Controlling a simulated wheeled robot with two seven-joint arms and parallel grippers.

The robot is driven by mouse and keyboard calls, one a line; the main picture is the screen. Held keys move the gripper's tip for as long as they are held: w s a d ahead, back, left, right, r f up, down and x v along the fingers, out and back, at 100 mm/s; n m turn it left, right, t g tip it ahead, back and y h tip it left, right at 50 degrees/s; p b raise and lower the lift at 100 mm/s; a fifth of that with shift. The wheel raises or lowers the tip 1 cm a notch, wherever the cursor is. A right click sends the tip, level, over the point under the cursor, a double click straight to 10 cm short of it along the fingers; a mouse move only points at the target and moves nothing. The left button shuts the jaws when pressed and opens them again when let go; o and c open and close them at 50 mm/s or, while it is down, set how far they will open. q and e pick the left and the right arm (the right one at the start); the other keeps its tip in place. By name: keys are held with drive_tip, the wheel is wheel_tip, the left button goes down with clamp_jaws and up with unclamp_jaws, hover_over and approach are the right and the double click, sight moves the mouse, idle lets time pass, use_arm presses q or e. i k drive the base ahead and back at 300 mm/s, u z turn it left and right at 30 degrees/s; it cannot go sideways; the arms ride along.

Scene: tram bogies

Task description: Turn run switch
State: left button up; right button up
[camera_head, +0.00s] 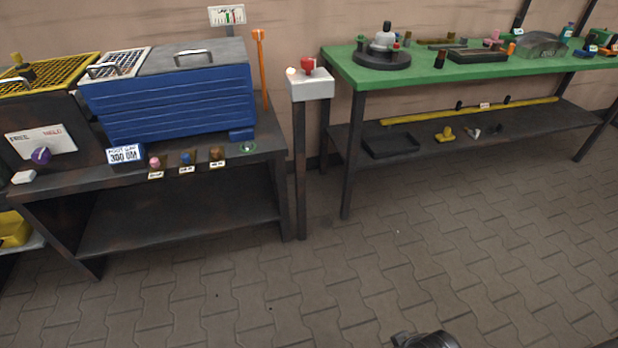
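A white box (311,86) on a dark post stands between the two benches, with a red knob (308,65) and a small pale lamp (291,72) on top. A purple knob (41,155) sits on a white panel (38,140) with lettering, part of which looks like "FREE", at the far left. No readable label names either knob as the run switch, so I cannot tell which it is. Neither of my grippers shows clearly. A dark part (425,340) at the bottom edge looks like mine; no fingers can be made out.
The left bench carries a blue ribbed cabinet (178,98), a "300" sign (125,154) and several small coloured knobs. An orange lever (260,70) stands behind. The green-topped bench (400,72) holds parts, with a shelf below. The paved floor in front is clear.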

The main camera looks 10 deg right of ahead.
sight(308, 63)
drive_tip(key=z, duration=0.1)
drive_tip(key=k, duration=0.4)
drive_tip(key=u, duration=0.9)
drive_tip(key=i, duration=1.7)
drive_tip(key=z, duration=0.65)
